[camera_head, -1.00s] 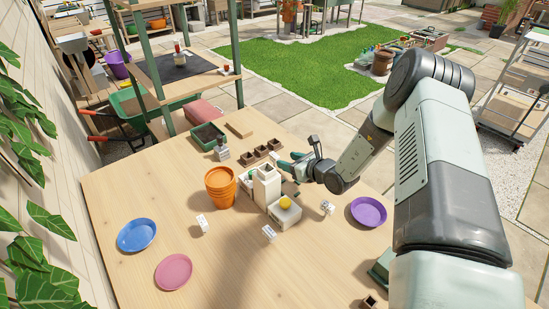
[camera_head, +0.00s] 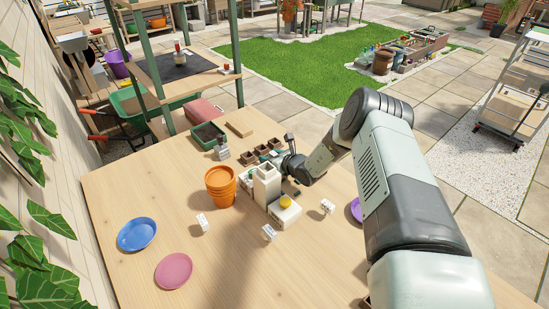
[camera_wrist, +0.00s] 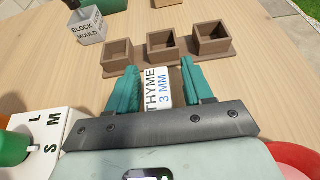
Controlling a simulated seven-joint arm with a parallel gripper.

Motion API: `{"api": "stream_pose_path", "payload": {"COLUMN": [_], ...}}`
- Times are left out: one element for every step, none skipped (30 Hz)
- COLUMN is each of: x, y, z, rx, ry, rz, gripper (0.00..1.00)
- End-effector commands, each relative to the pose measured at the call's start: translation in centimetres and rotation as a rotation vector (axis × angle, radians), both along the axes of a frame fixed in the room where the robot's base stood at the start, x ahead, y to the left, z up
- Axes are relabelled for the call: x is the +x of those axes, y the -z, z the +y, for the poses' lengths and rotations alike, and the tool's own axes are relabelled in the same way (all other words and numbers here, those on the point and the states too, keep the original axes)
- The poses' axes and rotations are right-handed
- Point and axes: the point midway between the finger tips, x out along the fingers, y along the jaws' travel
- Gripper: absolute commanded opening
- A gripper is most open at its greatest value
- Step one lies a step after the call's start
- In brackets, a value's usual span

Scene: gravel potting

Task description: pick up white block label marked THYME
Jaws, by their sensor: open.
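The white THYME block (camera_wrist: 158,92) lies on the table in the wrist view, its face reading "THYME 3 MM". My gripper (camera_wrist: 160,66) is open, with one green finger on each side of the block. In the head view my gripper (camera_head: 271,158) is low over the table, behind the tall white box. I cannot make out the THYME block there.
Brown square pots (camera_wrist: 164,48) stand just beyond the block. A grey "BLOCK MOULD" cup (camera_wrist: 89,26) is at upper left. A white box marked S, M, L (camera_wrist: 46,132) is close at left. Stacked orange pots (camera_head: 220,188) and a white box with a yellow top (camera_head: 285,214) stand nearby.

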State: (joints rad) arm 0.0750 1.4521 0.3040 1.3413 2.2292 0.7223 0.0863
Motion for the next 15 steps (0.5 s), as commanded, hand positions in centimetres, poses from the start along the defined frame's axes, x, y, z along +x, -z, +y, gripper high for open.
{"api": "stream_pose_path", "payload": {"x": [0.06, 0.07, 0.07, 0.05, 0.05, 0.05, 0.05, 0.05, 0.05, 0.05, 0.05, 0.05, 0.04, 0.04, 0.05], "y": [0.01, 0.01, 0.00, 0.00, 0.00, -0.01, -0.01, -0.01, -0.01, -0.01, -0.01, -0.01, -0.01, -0.01, -0.01], "z": [0.02, 0.01, 0.01, 0.01, 0.01, 0.00, 0.00, 0.00, -0.01, -0.01, -0.01, -0.01, -0.02, -0.02, -0.02], "rx": [0.000, 0.000, 0.000, 0.000, 0.000, 0.000, 0.000, 0.000, 0.000, 0.000, 0.000, 0.000, 0.000, 0.000, 0.000], "ry": [0.000, 0.000, 0.000, 0.000, 0.000, 0.000, 0.000, 0.000, 0.000, 0.000, 0.000, 0.000, 0.000, 0.000, 0.000], "rz": [0.000, 0.000, 0.000, 0.000, 0.000, 0.000, 0.000, 0.000, 0.000, 0.000, 0.000, 0.000, 0.000, 0.000, 0.000], "gripper": [0.51, 0.51, 0.51, 0.51, 0.51, 0.50, 0.45, 0.40, 0.34, 0.30, 0.25, 0.19, 0.14, 0.10, 0.04]}}
